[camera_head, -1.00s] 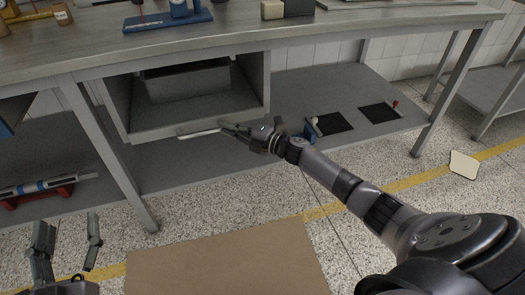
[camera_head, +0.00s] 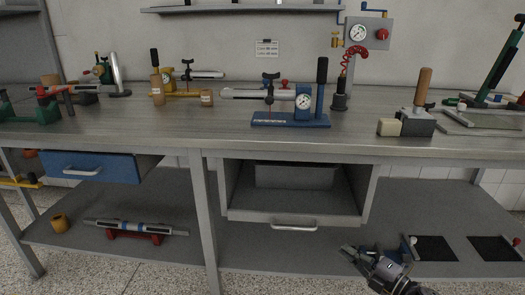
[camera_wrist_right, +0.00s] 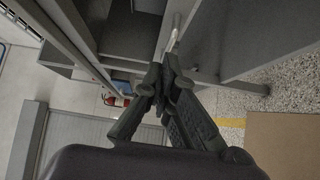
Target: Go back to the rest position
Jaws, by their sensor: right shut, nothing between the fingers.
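My right gripper (camera_head: 350,250) is at the bottom of the head view, low in front of the workbench. It is to the right of and below the metal handle (camera_head: 293,226) of the grey drawer (camera_head: 250,214), with a gap between them. In the right wrist view my right gripper (camera_wrist_right: 165,68) has its fingers together with nothing held. A bright bar, seemingly the handle (camera_wrist_right: 177,32), shows just beyond the fingertips there. A grey bin (camera_head: 295,176) sits in the drawer space. My left gripper is out of view.
The workbench (camera_head: 330,142) holds a blue gauge stand (camera_head: 290,120), a yellow stand (camera_head: 182,94) and a wooden-handled tool (camera_head: 421,88). A blue drawer (camera_head: 100,168) is at left. The lower shelf (camera_head: 240,258) carries black pads (camera_head: 435,248). A cardboard-brown surface (camera_wrist_right: 285,145) lies at right in the wrist view.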

